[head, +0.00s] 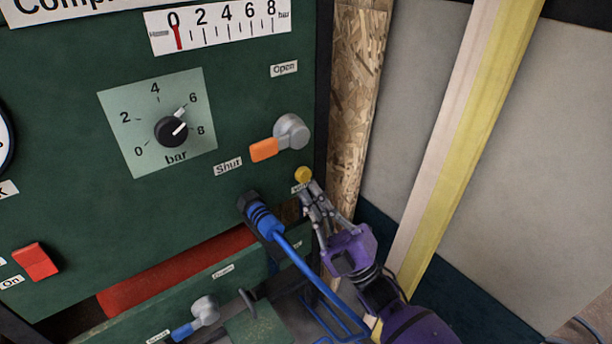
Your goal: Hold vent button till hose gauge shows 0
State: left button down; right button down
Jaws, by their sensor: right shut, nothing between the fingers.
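The yellow vent button (303,174) is on the green panel's right side, above a small label that is partly hidden. My right gripper (305,191) is shut and empty, with its fingertips just below the button. They appear to be at or touching its lower edge; I cannot tell whether it is pressed in. The hose gauge (222,26) is a white strip scaled 0 to 8 bar at the top. Its red pointer (178,36) stands at or very close to 0. My left gripper is not in view.
A valve with an orange handle (264,149) points left toward the "Shut" label. A blue hose (302,262) runs from its fitting past my right gripper.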

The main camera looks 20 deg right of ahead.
jog(key=s, duration=0.1)
jog(key=s+d+p, duration=0.1)
jog(key=s, duration=0.2)
jog(key=shift+s+d, duration=0.25)
jog(key=shift+d, duration=0.05)
